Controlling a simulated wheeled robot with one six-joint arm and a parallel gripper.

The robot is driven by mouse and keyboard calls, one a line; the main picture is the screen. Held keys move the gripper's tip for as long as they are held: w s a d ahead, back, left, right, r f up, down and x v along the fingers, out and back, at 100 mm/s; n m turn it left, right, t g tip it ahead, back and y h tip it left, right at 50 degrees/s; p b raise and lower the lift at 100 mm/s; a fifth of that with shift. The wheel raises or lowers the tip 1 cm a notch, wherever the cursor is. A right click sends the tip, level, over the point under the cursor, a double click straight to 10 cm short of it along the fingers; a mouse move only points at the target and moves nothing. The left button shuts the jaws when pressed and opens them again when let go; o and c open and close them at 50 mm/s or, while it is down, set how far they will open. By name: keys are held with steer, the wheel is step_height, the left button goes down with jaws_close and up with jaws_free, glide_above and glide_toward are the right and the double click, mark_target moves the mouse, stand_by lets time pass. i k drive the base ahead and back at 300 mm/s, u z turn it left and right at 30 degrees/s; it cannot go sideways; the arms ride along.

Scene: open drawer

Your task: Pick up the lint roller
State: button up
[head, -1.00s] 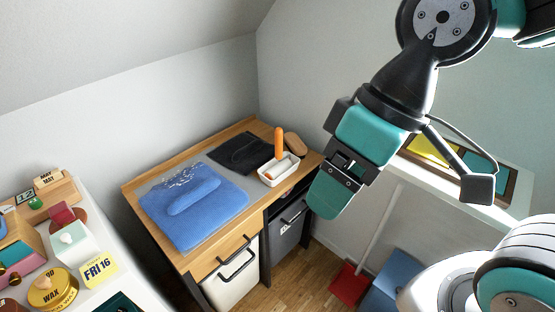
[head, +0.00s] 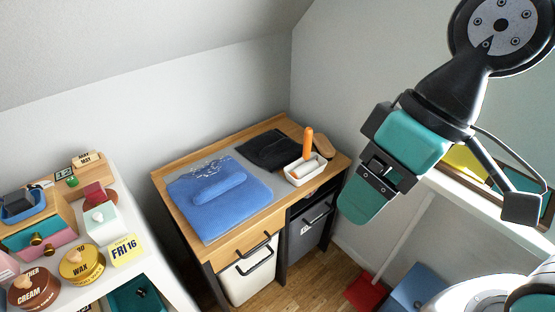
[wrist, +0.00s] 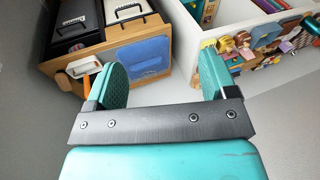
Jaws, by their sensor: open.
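An orange handle (head: 308,143) stands up from a small white tray (head: 294,181) at the back right of the wooden desk. It may belong to the lint roller; I cannot make out a roller head. The orange handle also shows in the wrist view (wrist: 64,82), left of my fingers, beside the white tray (wrist: 84,66). My gripper (wrist: 163,82) is open and empty, its two teal fingers wide apart. In the head view my gripper (head: 367,190) hangs in the air to the right of the desk, apart from the tray.
A blue folded cloth (head: 228,207) and a black cloth (head: 268,151) lie on the desk (head: 166,172). A brown oval thing (head: 322,147) lies behind the tray. A white shelf unit with tins (head: 82,265) and small boxes stands at the left. A red dustpan (head: 362,291) is on the floor.

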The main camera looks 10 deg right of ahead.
mark_target(310, 165)
steer(key=z, duration=2.1)
steer(key=k, duration=0.75)
steer(key=u, duration=1.1)
steer(key=i, duration=0.8)
steer(key=u, duration=0.25)
